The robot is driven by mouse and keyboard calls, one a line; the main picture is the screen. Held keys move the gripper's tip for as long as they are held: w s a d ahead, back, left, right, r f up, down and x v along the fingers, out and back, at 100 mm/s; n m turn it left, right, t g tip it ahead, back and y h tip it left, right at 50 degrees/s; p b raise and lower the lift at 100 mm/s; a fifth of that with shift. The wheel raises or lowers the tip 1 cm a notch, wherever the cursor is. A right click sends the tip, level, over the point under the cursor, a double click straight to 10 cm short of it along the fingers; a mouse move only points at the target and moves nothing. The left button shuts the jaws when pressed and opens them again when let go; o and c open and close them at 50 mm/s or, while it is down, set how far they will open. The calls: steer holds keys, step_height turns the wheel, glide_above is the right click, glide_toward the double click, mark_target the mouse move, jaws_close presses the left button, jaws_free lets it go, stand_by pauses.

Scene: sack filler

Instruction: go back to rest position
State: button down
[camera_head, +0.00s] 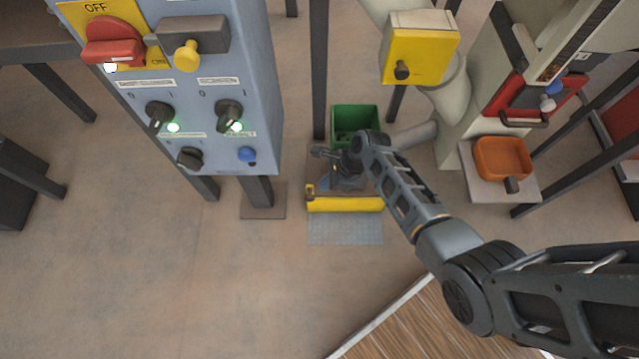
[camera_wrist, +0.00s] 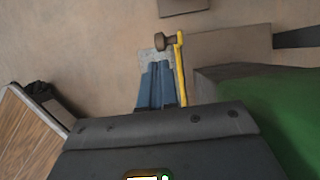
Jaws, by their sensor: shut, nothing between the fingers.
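My gripper (camera_head: 322,153) is in the head view at the far end of my arm, which reaches in from the lower right. It is shut and looks empty. It hangs in front of the green bin (camera_head: 355,118), above or near the yellow bar (camera_head: 345,204) on the floor. I cannot tell its exact height.
The blue-grey control panel (camera_head: 215,95) with knobs and a red switch (camera_head: 112,45) stands left of my gripper. A yellow box (camera_head: 418,50) and an orange tray (camera_head: 502,158) are right. The green bin also shows in the wrist view (camera_wrist: 255,105). Open floor (camera_head: 190,280) lies lower left.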

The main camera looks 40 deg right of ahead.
steer(key=p+v, duration=0.2)
steer(key=v, duration=0.4)
steer(key=shift+r, duration=0.3)
steer(key=shift+s+d, duration=0.1)
steer(key=shift+s, duration=0.05)
steer(key=s+n+t+h, duration=0.3)
steer(key=s+n, duration=0.4)
steer(key=s, duration=0.5)
steer(key=s+a+r+n+t+h, duration=0.2)
steer(key=s+r+n+t, duration=0.2)
steer(key=s+r+n, duration=0.55)
steer(key=s+a+r+n+t+p, duration=0.1)
steer(key=r+p, duration=0.4)
steer(key=r, duration=0.9)
steer(key=s+a+r+n+t+p, duration=0.1)
steer(key=s+r+n+p, duration=0.3)
steer(key=r, duration=1)
steer(key=s+a+r+n+t+p, duration=0.2)
steer(key=r+p, duration=0.4)
steer(key=r, duration=0.8)
steer(key=shift+s+r+n+t+y, duration=0.2)
steer(key=shift+s+n+t+y, duration=0.25)
steer(key=shift+n, duration=0.4)
steer(key=c, duration=1.8)
jaws_free()
